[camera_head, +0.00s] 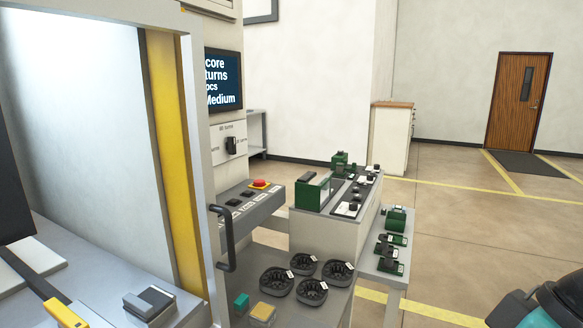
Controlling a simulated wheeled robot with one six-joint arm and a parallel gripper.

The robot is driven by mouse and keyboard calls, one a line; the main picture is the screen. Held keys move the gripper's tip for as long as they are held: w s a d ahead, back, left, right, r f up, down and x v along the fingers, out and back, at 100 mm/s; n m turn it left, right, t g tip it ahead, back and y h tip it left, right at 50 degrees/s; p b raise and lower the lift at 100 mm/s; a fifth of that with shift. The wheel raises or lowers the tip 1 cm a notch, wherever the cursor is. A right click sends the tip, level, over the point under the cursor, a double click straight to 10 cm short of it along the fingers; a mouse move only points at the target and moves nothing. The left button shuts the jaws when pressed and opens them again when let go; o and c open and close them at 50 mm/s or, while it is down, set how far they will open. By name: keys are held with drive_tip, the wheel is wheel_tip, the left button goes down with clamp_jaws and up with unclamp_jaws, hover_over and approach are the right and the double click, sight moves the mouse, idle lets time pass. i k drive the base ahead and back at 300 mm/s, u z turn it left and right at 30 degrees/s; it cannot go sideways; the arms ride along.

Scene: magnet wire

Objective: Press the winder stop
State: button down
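The winder stop looks to be the red mushroom button (260,184) on a yellow ring. It sits at the back of a sloped grey control panel (263,205), and nothing covers it. Dark push buttons (233,202) with small labels are beside it on the same panel. The ends of my gripper are not in view. Only a dark and teal rounded part, likely of my arm, shows at the lower right corner, well apart from the panel.
A black door handle (223,238) on the machine's yellow-edged frame stands left of the panel. A bench with green devices (312,192) is to the right. The floor (450,240) at right is clear.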

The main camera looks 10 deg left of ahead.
sight(257, 183)
drive_tip(key=u, duration=0.3)
drive_tip(key=i, duration=1.2)
drive_tip(key=u, duration=0.6)
